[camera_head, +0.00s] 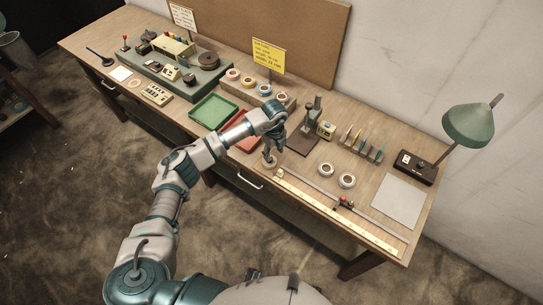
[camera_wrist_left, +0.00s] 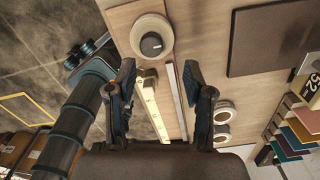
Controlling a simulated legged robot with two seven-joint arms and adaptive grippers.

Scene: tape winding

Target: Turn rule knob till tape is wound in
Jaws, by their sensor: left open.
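The round cream rule case lies flat near the table's front edge, with a dark round knob (camera_wrist_left: 152,44) with a light top at its centre. The case (camera_head: 268,163) shows just below my left gripper (camera_head: 270,148) in the head view. The yellow tape (camera_head: 345,217) lies out from the case along the front edge; it also shows in the left wrist view (camera_wrist_left: 152,103). In that view my left gripper (camera_wrist_left: 158,74) is open and empty, its fingers apart and pointing toward the knob. I cannot tell the exact gap to it. My right gripper is not in view.
A thin metal rail (camera_head: 310,184) runs beside the tape. Two white rolls (camera_head: 346,181) lie behind it. A dark plate with a small stand (camera_head: 302,143) is behind the case, and red (camera_head: 243,139) and green (camera_head: 214,110) trays are to the left.

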